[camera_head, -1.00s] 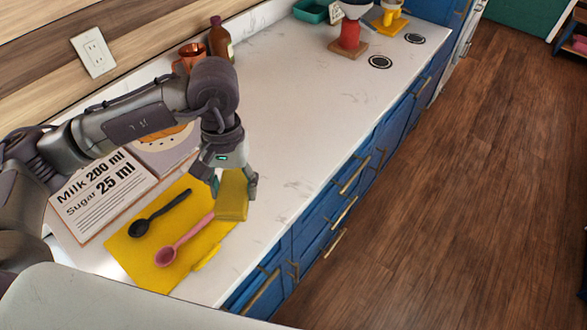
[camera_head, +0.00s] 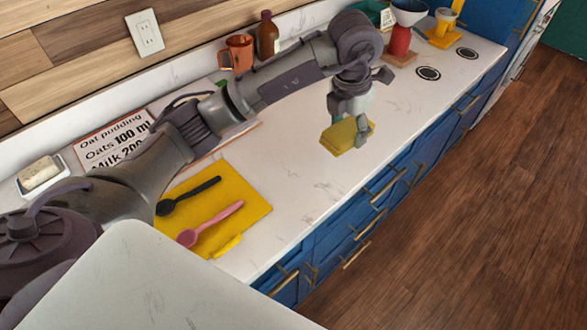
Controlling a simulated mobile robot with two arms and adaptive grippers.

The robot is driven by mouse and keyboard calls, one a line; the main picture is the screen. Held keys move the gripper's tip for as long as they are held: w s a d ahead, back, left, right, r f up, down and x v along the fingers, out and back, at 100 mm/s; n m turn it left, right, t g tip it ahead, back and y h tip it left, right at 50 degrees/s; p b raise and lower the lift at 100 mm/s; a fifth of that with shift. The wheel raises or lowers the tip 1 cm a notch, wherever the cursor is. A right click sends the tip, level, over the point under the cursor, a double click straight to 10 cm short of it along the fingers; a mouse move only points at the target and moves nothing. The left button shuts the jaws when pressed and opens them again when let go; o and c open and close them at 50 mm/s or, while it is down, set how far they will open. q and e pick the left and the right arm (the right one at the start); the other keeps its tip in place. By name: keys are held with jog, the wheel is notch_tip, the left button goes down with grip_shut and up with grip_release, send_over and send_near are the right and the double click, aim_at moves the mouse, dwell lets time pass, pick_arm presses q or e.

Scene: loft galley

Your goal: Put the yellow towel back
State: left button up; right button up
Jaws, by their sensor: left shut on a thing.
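The folded yellow towel (camera_head: 338,140) is at the bare middle of the white counter, right of the yellow mat (camera_head: 255,205). My left gripper (camera_head: 350,125) is shut on the towel from above, with its fingers hiding part of it. I cannot tell whether the towel touches the counter or hangs just above it. My right gripper is not in view.
A black spoon (camera_head: 188,196) and a pink spoon (camera_head: 212,223) lie on the mat. An orange mug (camera_head: 239,53) and brown bottle (camera_head: 267,38) stand by the wall. The counter's front edge is clear.

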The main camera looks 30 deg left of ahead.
pick_arm(q)
jog(key=shift+a+n, duration=0.1)
jog(key=shift+n, duration=0.2)
jog(key=p, duration=0.4)
send_over(294, 168)
jog(key=f, duration=0.6)
jog(key=shift+s+f, duration=0.2)
jog(key=shift+f, duration=0.2)
notch_tip(294, 168, down, 4)
jog(key=shift+r+p, duration=0.1)
jog(key=shift+p, duration=0.9)
jog(key=shift+f, duration=0.25)
jog(key=o, duration=1.1)
